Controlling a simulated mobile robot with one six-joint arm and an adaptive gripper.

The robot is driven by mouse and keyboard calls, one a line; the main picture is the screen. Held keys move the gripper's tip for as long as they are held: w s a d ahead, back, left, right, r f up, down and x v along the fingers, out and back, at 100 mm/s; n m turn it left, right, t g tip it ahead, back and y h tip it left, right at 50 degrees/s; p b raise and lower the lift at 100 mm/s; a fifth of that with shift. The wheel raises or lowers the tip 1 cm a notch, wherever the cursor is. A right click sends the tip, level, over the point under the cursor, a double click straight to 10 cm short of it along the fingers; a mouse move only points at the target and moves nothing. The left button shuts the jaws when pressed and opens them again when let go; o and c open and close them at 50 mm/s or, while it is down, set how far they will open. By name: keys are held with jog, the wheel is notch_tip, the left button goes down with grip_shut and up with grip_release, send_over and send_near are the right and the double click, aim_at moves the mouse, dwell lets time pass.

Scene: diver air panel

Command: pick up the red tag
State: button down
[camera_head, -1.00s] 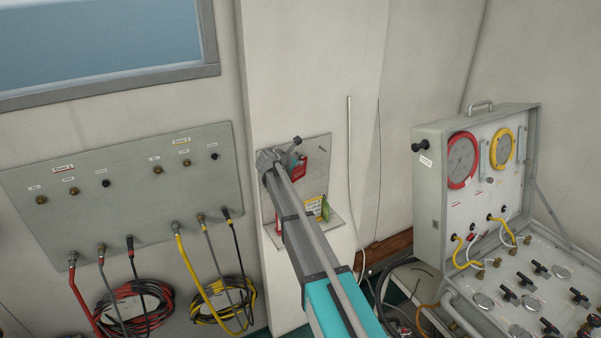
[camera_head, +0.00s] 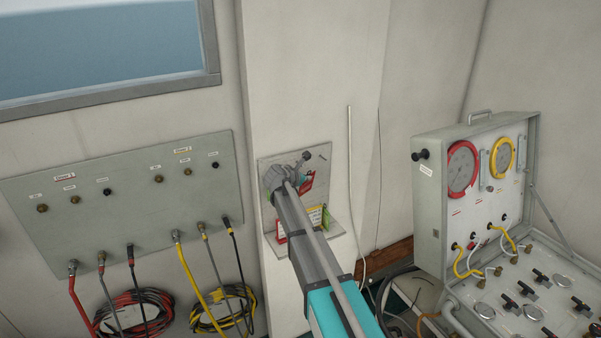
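A small red tag (camera_head: 308,180) shows in the head view in front of the grey board on the wall pillar. My arm hides part of it. My gripper (camera_head: 304,158) is at the board, its dark tip just above the tag in the picture. The fingers are small and partly hidden by my wrist. I cannot tell whether they touch or hold the tag.
The grey board (camera_head: 335,172) has a ledge with yellow and green items (camera_head: 318,216) beside my arm. A white vertical pipe (camera_head: 350,160) runs to its right. A hose panel (camera_head: 130,195) is at left, an open gauge case (camera_head: 432,205) at right.

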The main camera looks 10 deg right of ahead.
jog(key=s+d, duration=0.3)
jog(key=s, duration=0.8)
jog(key=shift+s+d, duration=0.2)
jog(key=shift+d, duration=0.15)
dwell(0.9)
